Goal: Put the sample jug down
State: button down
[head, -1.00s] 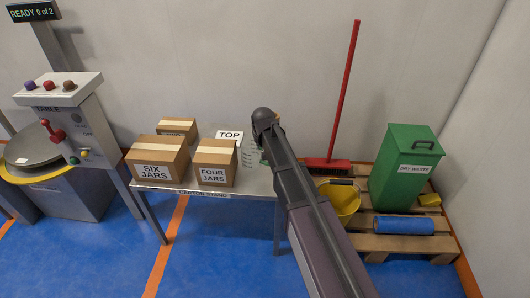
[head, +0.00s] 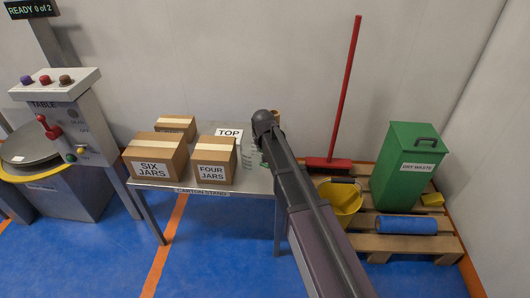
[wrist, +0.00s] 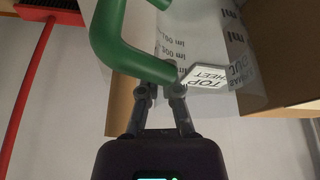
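The sample jug (wrist: 175,40) is clear with printed ml marks and a green handle (wrist: 110,40). In the wrist view my gripper (wrist: 160,90) has its fingers close together at the lower bend of the handle and appears shut on it; the fingertips are partly hidden. In the head view the jug (head: 249,156) shows only as a clear sliver with faint marks beside my arm, over the right part of the carton stand (head: 202,191). Its base is hidden, so I cannot tell whether it touches the stand.
Cartons marked SIX JARS (head: 152,171) and FOUR JARS (head: 212,173) stand left of the jug, with another carton (head: 176,124) behind. A TOP sheet label (head: 228,133) is close to the jug. A red broom (head: 328,163), yellow bucket (head: 345,203) and green bin (head: 406,170) stand right.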

jog(key=shift+f, duration=0.3)
jog(key=c, duration=1.3)
grip_release()
jog(key=o, duration=0.5)
jog(key=shift+r, duration=0.2)
jog(key=p+v, duration=1.1)
jog(key=shift+r, duration=0.4)
jog(key=shift+s, duration=0.15)
